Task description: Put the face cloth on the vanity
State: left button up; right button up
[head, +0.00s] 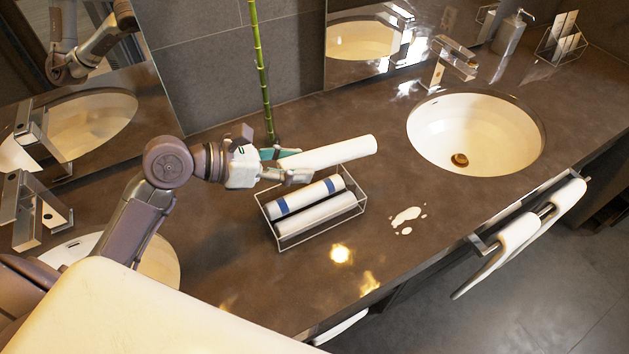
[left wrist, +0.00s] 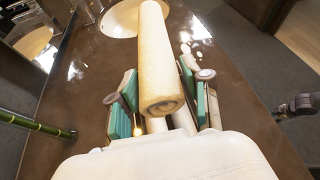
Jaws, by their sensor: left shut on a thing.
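A rolled white face cloth (head: 335,152) is held level in my left gripper (head: 287,164). The roll points right, away from the gripper, above the back edge of a wire basket on the vanity counter (head: 375,265). In the left wrist view the face cloth (left wrist: 158,60) sticks out between the green-padded fingers of my left gripper (left wrist: 165,97), which are shut on it. The roll's far end points towards the round sink. My right gripper is not seen in the head view.
The wire basket (head: 279,242) holds more rolled cloths, one with blue bands (head: 306,197). A green bamboo stalk (head: 259,65) stands behind the gripper. A white spill (head: 406,217) lies right of the basket. The sink (head: 470,122) is farther right. Towels (head: 520,235) hang at the front.

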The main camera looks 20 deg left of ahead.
pick_arm(q)
jog(key=shift+t+y, duration=0.7)
jog(key=shift+t, duration=0.1)
jog(key=w+f+b, duration=0.1)
jog(key=w+b, duration=0.1)
jog(key=w+d+f+b, duration=0.1)
jog(key=w+f+b, duration=0.1)
jog(key=w+d+f+b, duration=0.1)
jog(key=w+b, duration=0.1)
jog(key=shift+d+f, duration=0.1)
jog(key=shift+f, duration=0.05)
jog(key=b, duration=0.3)
send_over(271, 185)
notch_tip(271, 185, down, 7)
jog(key=shift+w+d+r, duration=0.1)
jog(key=shift+d+r, duration=0.05)
jog(key=shift+r, duration=0.05)
jog(key=shift+f, duration=0.15)
notch_tip(271, 185, down, 3)
jog(key=shift+f, duration=0.4)
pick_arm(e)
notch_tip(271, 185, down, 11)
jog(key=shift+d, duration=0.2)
pick_arm(q)
jog(key=o, duration=0.9)
jog(key=shift+f, duration=0.1)
